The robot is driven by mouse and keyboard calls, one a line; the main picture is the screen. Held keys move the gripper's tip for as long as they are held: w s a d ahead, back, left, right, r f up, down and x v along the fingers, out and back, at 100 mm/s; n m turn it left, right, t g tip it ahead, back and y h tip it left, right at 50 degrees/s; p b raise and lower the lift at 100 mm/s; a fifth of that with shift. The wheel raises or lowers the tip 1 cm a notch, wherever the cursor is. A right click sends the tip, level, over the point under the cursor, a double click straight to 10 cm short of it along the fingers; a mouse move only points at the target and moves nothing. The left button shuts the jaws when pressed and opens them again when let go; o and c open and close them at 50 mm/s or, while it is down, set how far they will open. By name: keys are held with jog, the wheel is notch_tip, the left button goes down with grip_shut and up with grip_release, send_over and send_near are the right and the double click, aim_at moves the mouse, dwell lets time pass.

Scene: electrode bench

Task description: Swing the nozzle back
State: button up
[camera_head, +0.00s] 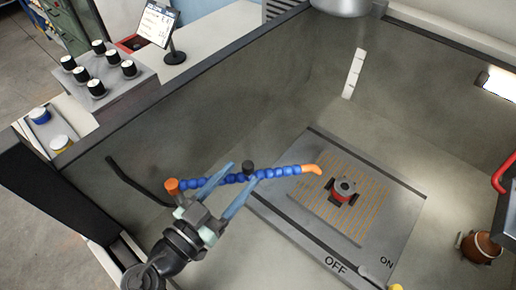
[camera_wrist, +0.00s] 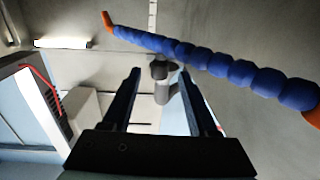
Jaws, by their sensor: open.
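The nozzle is a blue segmented hose (camera_head: 275,173) with an orange tip (camera_head: 313,169) and an orange base (camera_head: 173,187). In the head view its tip points right, towards the orange-striped plate. A dark knob (camera_head: 248,167) stands on the hose. My gripper (camera_head: 240,173) is open, with its blue-grey fingers at the middle of the hose near the knob. In the wrist view the hose (camera_wrist: 210,62) crosses just beyond my fingertips (camera_wrist: 160,74), and the knob (camera_wrist: 159,69) shows between them. I cannot tell whether the fingers touch it.
A grey board (camera_head: 405,232) marked OFF and ON bears a striped plate and a red and black part (camera_head: 343,191). Tank walls (camera_head: 240,85) surround the space. A black rod (camera_head: 135,180) is left of the hose base. A brown pot (camera_head: 481,247) stands at right.

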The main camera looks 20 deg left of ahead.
aim_at(251, 163)
jog(key=p+x, duration=0.1)
jog(key=x, duration=0.6)
jog(key=shift+f, duration=0.1)
grip_shut()
dwell(1.2)
